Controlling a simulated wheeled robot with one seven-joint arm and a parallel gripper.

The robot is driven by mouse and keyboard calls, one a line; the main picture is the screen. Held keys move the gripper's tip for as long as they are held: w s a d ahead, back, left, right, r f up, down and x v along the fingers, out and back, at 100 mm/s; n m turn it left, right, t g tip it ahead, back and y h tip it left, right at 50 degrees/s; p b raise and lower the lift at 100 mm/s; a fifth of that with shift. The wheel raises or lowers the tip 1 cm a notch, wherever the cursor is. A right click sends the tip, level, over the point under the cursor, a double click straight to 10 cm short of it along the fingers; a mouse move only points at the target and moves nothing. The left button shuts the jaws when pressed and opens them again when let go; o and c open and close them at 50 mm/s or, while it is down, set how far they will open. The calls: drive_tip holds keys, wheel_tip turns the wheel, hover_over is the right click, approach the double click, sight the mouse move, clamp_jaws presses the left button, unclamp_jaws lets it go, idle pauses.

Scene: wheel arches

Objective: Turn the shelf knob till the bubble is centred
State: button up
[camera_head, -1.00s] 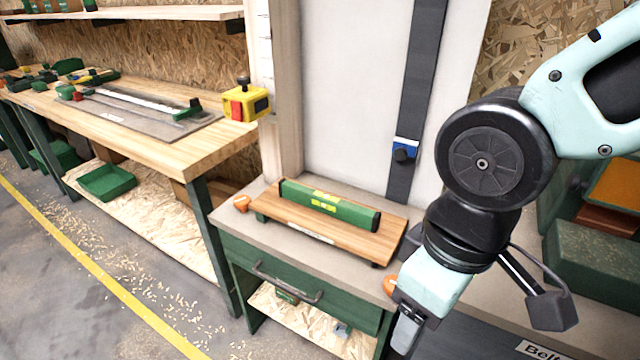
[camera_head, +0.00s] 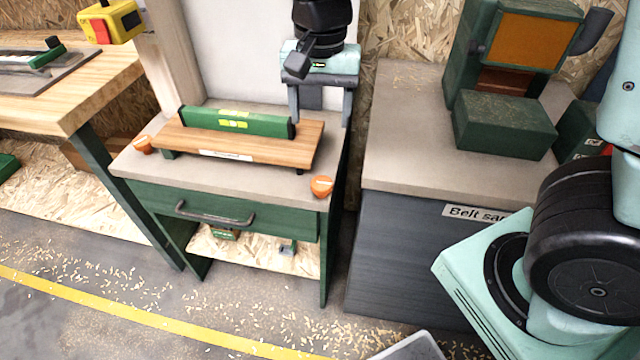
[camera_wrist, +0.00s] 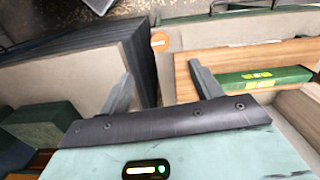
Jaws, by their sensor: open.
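A green spirit level (camera_head: 235,121) with yellow-green vials lies on a wooden board shelf (camera_head: 285,150) on the workbench. It also shows at the right of the wrist view (camera_wrist: 262,78). The bubble is too small to make out. An orange knob (camera_head: 322,186) sits at the bench's front right corner, and another orange knob (camera_head: 143,144) is at the left. The right knob shows in the wrist view (camera_wrist: 159,40), beyond and between the fingertips. My gripper (camera_head: 320,120) is open and empty, pointing down above the bench's back right, behind and apart from that knob.
A drawer with a dark handle (camera_head: 215,215) is under the bench top. At right, across a narrow gap, stands a dark cabinet (camera_head: 410,260) marked "Belt", with green machine boxes (camera_head: 505,125) on top. The floor in front has shavings and a yellow line.

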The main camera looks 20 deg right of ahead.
sight(322, 182)
drive_tip(key=shift+m, duration=0.4)
drive_tip(key=f, duration=0.6)
drive_tip(key=f+b, duration=0.1)
drive_tip(key=f, duration=0.4)
drive_tip(key=w+f+b, duration=0.1)
drive_tip(key=f, duration=0.5)
drive_tip(key=shift+d+f, duration=0.3)
drive_tip(key=shift+d, duration=0.05)
